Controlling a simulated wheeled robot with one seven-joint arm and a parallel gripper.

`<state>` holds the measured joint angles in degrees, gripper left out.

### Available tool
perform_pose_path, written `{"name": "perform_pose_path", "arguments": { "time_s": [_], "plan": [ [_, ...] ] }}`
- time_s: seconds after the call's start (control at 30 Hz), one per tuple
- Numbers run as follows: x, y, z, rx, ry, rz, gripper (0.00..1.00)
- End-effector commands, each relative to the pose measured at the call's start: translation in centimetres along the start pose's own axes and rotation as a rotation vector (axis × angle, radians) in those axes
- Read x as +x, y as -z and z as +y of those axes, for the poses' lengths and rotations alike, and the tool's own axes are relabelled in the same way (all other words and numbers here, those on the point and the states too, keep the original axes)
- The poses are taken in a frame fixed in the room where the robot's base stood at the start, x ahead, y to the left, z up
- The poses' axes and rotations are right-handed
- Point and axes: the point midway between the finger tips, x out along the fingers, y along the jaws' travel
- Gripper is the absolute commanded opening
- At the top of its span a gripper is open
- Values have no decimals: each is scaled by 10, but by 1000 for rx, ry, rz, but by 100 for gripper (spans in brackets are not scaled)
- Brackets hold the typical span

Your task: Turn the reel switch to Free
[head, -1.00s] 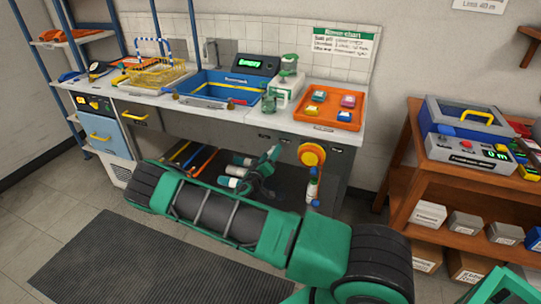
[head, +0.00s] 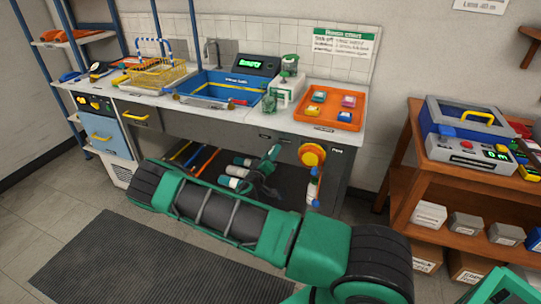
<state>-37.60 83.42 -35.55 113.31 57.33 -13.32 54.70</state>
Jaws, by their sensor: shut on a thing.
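My gripper (head: 274,153) is small in the head view. It reaches in under the bench front, a little left of a round orange and yellow reel-like wheel (head: 312,154). A small label (head: 337,150) is on the bench front right of that wheel, too small to read. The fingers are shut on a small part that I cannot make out. The reel switch is not clearly visible, so its setting cannot be read.
The bench carries a blue sink tray (head: 217,97), a yellow wire basket (head: 157,76) and an orange tray (head: 326,124). A wooden shelf unit (head: 447,179) stands right, holding a display box (head: 468,149). A dark mat (head: 110,262) covers floor.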

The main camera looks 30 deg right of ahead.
Motion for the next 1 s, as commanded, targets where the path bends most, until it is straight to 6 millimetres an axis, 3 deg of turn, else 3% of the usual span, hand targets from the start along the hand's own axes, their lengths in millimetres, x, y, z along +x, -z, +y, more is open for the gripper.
{"name": "perform_pose_path", "arguments": {
  "time_s": [1.0],
  "plan": [
    [-4, 1, -8, -897, 14, 9, 18]
  ]
}}
